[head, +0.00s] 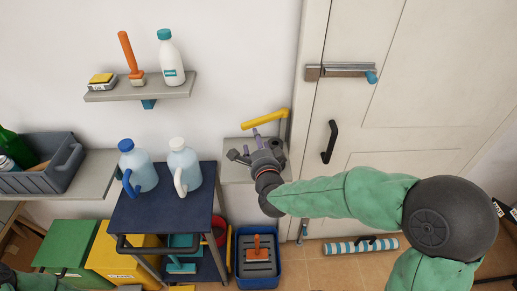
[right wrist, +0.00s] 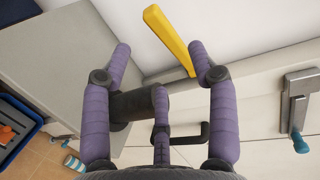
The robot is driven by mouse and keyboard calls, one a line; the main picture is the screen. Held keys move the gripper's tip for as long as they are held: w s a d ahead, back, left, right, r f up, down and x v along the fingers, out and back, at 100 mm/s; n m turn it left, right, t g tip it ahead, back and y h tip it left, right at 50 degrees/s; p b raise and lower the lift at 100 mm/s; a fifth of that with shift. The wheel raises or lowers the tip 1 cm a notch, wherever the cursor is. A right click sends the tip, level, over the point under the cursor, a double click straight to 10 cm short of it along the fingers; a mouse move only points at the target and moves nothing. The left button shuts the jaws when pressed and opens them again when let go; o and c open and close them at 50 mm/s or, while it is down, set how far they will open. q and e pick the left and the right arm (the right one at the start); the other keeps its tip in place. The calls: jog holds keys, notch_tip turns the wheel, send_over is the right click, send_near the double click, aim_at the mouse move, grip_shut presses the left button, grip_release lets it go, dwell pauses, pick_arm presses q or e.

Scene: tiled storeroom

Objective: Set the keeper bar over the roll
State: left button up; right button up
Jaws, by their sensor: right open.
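The keeper bar appears to be the yellow bar (head: 265,117) in the head view, raised and tilted above a small grey ledge (head: 232,174) beside the door. Its right end meets an upright support. In the right wrist view the yellow bar (right wrist: 168,38) lies beyond my fingers, its near end close to the right finger. My right gripper (head: 262,140) is open over the ledge, its purple fingers spread and apart from the bar as far as I can see. A dark cylinder (right wrist: 129,106) shows between the fingers (right wrist: 160,52); I cannot tell if it is the roll. My left gripper is not visible.
The door has a black handle (head: 329,142) and a latch (head: 341,71). A blue cart (head: 160,218) with two jugs stands left of the ledge. A blue crate (head: 239,242) and a striped cylinder (head: 361,245) lie on the floor. A shelf (head: 140,90) hangs above.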

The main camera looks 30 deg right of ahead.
jog(key=shift+v, duration=1.05)
jog(key=shift+f, duration=0.15)
